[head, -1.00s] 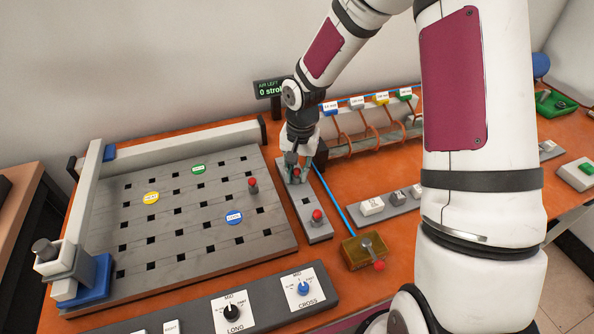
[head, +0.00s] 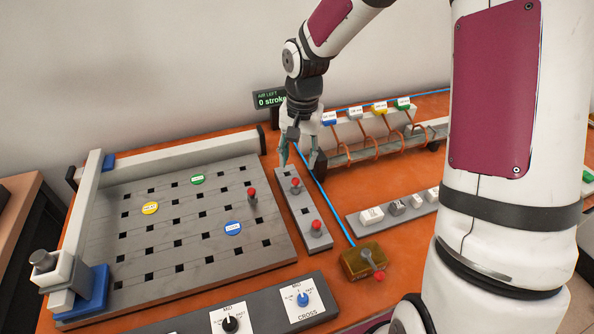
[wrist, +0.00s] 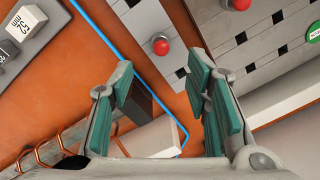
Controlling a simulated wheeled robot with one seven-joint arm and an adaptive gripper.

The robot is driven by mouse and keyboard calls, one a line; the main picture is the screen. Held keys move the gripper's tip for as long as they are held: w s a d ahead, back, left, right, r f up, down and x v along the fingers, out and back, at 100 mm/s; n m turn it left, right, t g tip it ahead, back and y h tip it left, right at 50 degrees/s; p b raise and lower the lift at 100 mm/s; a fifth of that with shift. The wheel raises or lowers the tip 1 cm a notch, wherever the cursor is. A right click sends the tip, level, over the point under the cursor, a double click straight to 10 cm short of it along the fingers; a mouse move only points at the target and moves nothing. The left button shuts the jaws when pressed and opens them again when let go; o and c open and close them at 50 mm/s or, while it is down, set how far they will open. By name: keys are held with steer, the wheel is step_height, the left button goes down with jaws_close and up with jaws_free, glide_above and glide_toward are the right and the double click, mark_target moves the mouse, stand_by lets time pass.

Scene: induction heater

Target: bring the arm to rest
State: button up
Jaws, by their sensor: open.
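My gripper (head: 298,155) hangs over the bench, above the far end of the narrow grey strip (head: 306,210). In the wrist view my gripper (wrist: 165,90) shows its two green-padded fingers spread apart with nothing between them. Two red-knobbed pegs stand on the strip, a far one (head: 295,183) and a near one (head: 316,227). One red knob also shows in the wrist view (wrist: 161,46), beyond the fingertips and apart from them.
A slotted grey plate (head: 190,220) with coloured discs and a red-knobbed peg lies left. A rack with coloured labels (head: 365,135) and a "0 strokes" display (head: 270,98) stand behind. A blue hose (head: 335,210) runs past the strip. A brass box with a red-tipped lever (head: 363,261) sits nearer.

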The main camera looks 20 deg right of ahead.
steer(key=shift+d+r, duration=0.1)
steer(key=shift+r, duration=1.45)
steer(key=s+r+n+t+h, duration=0.2)
steer(key=s+r+n, duration=0.1)
steer(key=s+r, duration=0.95)
steer(key=s+r+n+t+y, duration=0.1)
steer(key=s+r+n+t, duration=0.1)
steer(key=s, duration=1.2)
steer(key=shift+a+r+n+y, duration=0.2)
steer(key=shift+n+y, duration=0.1)
steer(key=shift+n, duration=0.5)
